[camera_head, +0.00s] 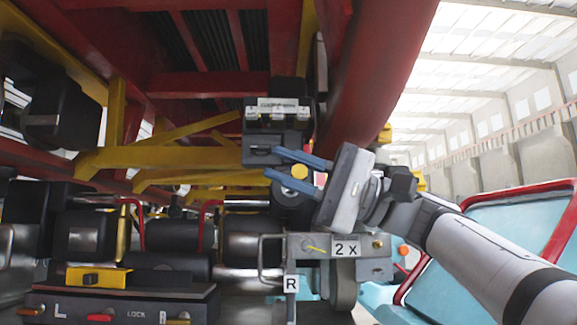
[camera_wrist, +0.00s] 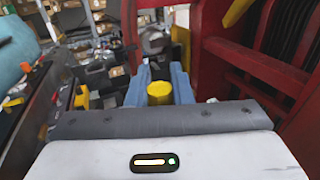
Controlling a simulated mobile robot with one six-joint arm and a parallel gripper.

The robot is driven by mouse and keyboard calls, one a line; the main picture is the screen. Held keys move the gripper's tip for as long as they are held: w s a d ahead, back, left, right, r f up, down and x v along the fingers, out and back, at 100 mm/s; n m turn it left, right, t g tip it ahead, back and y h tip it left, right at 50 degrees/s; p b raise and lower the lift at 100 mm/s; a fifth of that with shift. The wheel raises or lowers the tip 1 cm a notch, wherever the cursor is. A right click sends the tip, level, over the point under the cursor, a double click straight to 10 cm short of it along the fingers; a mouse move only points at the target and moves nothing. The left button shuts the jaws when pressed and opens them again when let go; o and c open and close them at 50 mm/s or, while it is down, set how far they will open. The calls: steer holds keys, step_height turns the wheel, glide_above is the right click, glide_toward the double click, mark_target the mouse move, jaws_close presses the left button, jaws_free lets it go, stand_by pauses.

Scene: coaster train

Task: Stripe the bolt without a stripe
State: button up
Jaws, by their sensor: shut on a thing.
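My gripper (camera_head: 287,165) comes in from the right with its two blue fingers pointing left. It is shut on a yellow round-topped thing (camera_head: 299,172), which looks like a marker. The same yellow thing shows between the fingers in the wrist view (camera_wrist: 159,94). Below the gripper is a grey metal plate (camera_head: 296,271) marked "2 X". A bolt (camera_head: 308,243) on its left part carries a thin yellow line. A small brass-coloured bolt head (camera_head: 377,244) sits on its right; I cannot tell whether it has a stripe. The gripper is above the plate, apart from it.
A black box with a labelled strip (camera_head: 278,103) is just above the fingers. Yellow beams (camera_head: 165,158) and a thick red tube (camera_head: 378,75) lie close overhead. A control panel (camera_head: 115,305) is at lower left. A light-blue car (camera_head: 510,228) with red rails stands at right.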

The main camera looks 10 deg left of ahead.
steer(key=shift+w, duration=0.25)
steer(key=shift+w+a+p, duration=0.15)
steer(key=shift+w+p, duration=0.15)
steer(key=shift+w, duration=0.15)
steer(key=shift+w+a, duration=0.1)
steer(key=shift+w, duration=0.15)
stand_by(1.3)
steer(key=shift+s+a, duration=0.1)
steer(key=shift+a, duration=0.25)
stand_by(0.4)
steer(key=s+b, duration=0.1)
steer(key=s, duration=0.1)
steer(key=s+d+b, duration=0.1)
steer(key=s, duration=0.1)
steer(key=shift+s+d, duration=0.1)
steer(key=shift+s, duration=0.3)
stand_by(0.4)
